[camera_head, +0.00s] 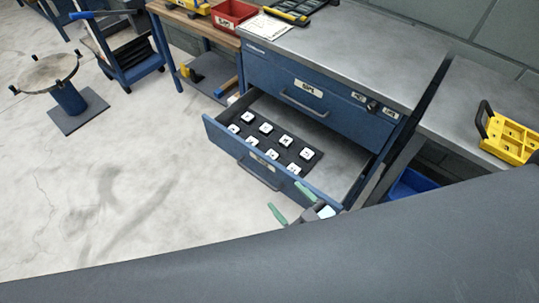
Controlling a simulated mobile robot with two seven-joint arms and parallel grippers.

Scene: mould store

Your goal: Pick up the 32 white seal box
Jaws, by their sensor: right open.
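A blue drawer (225,139) stands open in the metal cabinet. A dark insert in it holds several small boxes with white tops in two rows, such as one white box (285,140) in the far row and another white box (271,155) in the near row. Their markings are too small to read, so I cannot tell which is the 32 white seal box. My right gripper (291,204) has green fingertips spread apart with nothing between them. It is at the drawer's near right corner, apart from the boxes. My left gripper is not in view.
The steel worktop (360,50) lies above the drawer, with a closed blue drawer (300,85) below it. A red bin (232,15) stands at the back. A yellow case (510,137) lies on the right bench. The drawer's right part is empty.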

